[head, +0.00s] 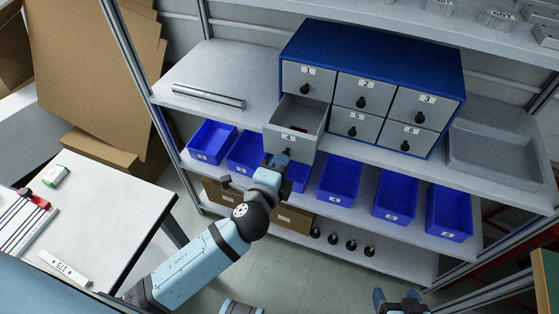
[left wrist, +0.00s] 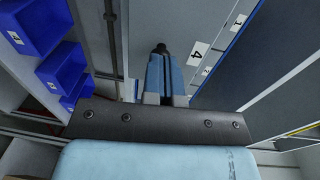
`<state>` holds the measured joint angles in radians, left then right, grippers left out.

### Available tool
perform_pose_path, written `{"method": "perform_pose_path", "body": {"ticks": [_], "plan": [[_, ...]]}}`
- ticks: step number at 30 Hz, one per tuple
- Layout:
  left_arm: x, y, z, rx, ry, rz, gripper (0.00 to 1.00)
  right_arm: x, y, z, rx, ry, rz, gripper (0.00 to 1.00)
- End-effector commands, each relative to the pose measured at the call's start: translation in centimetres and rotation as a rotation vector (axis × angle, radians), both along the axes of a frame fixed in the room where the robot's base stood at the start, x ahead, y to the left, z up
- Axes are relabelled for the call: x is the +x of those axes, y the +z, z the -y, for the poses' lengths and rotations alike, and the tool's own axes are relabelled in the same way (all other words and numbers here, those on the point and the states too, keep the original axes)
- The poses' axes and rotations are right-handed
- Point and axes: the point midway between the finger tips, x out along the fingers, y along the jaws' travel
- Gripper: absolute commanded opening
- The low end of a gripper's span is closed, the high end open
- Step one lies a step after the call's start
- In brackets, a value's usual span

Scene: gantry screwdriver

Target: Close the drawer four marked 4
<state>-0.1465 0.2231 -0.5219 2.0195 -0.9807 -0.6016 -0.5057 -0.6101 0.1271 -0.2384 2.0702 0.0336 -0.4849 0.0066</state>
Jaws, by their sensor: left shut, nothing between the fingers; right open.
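Drawer four (head: 306,146) is pulled out of the blue cabinet (head: 375,50), lower left, with a small dark item (head: 299,128) inside. Its front bears the label 4 (head: 288,137); the label also shows in the left wrist view (left wrist: 197,53). My left gripper (head: 276,161) is in front of the drawer's lower front, fingers shut with nothing between them. In the left wrist view, the black knob (left wrist: 161,48) shows right at the tips of the shut fingers (left wrist: 166,75); I cannot tell whether they touch. My right gripper (head: 397,298) is open and empty at the bottom edge, far from the drawer.
Drawers 1, 2, 3, 5 and 6 look shut. Blue bins (head: 341,177) line the shelf below the cabinet. A grey tray (head: 495,155) stands right of it and metal bars (head: 208,96) lie left. A white table (head: 105,210) is at the left.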

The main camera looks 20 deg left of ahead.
Motion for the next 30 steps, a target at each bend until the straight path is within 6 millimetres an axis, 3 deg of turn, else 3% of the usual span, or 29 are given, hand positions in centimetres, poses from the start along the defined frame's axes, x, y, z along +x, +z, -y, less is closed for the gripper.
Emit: {"method": "perform_pose_path", "body": {"ticks": [8,11,21,25,30], "plan": [[0.5,0.1,0.0,0.0,0.001,0.001,0.0,0.0,0.1,0.0,0.001,-0.001,0.0,0.75],[2.2,0.3,0.1,0.0,0.001,0.003,0.0,0.1,0.5,0.0,0.003,-0.002,-0.001,0.75],[11.6,0.1,0.4,-0.001,0.001,0.003,0.0,0.3,0.5,0.0,0.011,-0.016,-0.011,0.75],[13.3,0.0,0.5,0.0,0.001,0.001,0.0,0.4,0.3,0.0,0.012,-0.017,-0.014,0.75],[14.0,0.1,0.4,-0.001,0.0,0.003,0.0,0.5,0.6,0.0,0.012,-0.017,-0.009,0.75]]}}
